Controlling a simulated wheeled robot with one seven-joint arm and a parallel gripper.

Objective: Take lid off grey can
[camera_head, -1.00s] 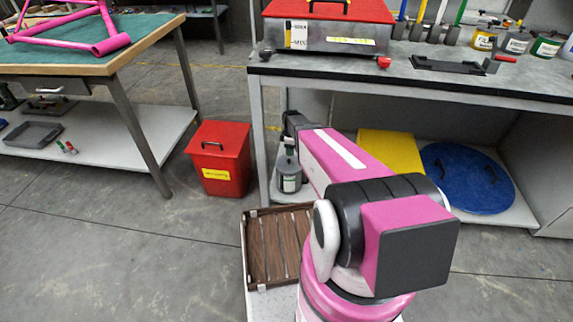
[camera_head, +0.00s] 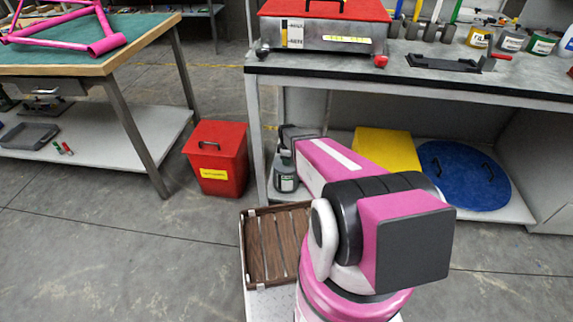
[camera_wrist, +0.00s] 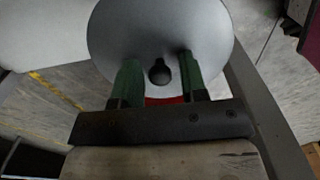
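In the wrist view a round, smooth grey lid (camera_wrist: 160,25) with a small black knob (camera_wrist: 159,72) fills the upper middle. My gripper (camera_wrist: 160,60) has two green fingers apart, one on each side of the knob, with a visible gap to it on both sides. The body of the can is hidden under the lid in that view. In the head view a grey can (camera_head: 286,180) with a pale label stands at the left end of the bench's lower shelf. My arm's end is just above it, and the fingers are hard to make out there.
The bench top (camera_head: 440,78) lies above the shelf. A yellow box (camera_head: 387,150) and a blue round lid (camera_head: 463,175) are on the shelf to the right. A red bin (camera_head: 217,165) stands on the floor to the left. A brown slatted tray (camera_head: 275,245) is in front.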

